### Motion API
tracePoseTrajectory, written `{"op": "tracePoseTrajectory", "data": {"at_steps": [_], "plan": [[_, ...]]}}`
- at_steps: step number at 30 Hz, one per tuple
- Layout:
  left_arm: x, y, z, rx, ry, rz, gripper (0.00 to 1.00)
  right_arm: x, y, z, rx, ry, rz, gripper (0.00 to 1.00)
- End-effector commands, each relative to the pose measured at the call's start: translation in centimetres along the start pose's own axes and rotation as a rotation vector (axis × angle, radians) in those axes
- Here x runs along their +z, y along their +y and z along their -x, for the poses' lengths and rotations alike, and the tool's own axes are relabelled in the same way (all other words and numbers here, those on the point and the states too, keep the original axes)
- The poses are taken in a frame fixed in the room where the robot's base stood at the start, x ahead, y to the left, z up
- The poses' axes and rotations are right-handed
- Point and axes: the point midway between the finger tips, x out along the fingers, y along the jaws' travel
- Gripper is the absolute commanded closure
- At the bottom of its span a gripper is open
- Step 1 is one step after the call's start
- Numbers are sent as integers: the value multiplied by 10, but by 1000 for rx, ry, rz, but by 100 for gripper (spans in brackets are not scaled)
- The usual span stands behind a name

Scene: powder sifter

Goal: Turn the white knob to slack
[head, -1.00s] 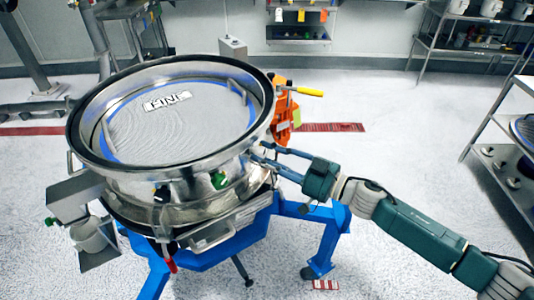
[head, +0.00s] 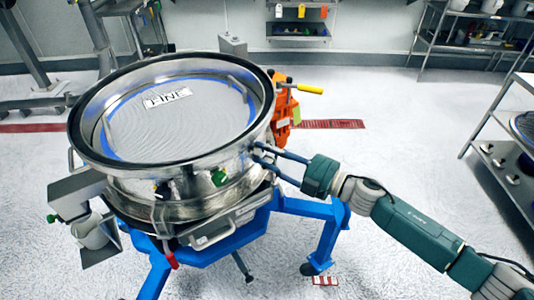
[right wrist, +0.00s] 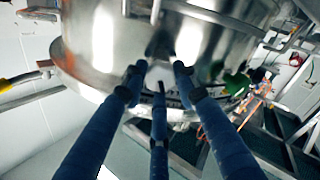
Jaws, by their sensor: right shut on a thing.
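The sifter (head: 215,210) is a round steel drum with a mesh screen on top, on blue legs. My right gripper (head: 256,152) reaches its right side, with the fingers against the drum wall. In the right wrist view, the fingertips (right wrist: 158,82) close around a small white knob (right wrist: 159,73) on the steel wall. The fingers partly cover the knob, and its turn position cannot be read. In the head view the knob is hidden behind the fingertips. My left gripper is not in view.
A "FINE" label (head: 167,98) lies on the screen. An orange part with a yellow handle (head: 310,89) stands just behind my right gripper. A green knob (head: 219,177) sits on the drum front. A steel rack (head: 505,150) stands at right, with open floor between.

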Motion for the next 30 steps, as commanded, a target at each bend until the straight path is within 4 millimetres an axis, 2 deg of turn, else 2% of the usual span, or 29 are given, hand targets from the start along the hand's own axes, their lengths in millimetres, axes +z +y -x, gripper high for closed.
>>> {"op": "tracePoseTrajectory", "data": {"at_steps": [13,30], "plan": [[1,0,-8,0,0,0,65,-1,-1,0,0,3,303,97],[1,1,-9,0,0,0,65,-1,-1,0,-2,2,387,97]]}}
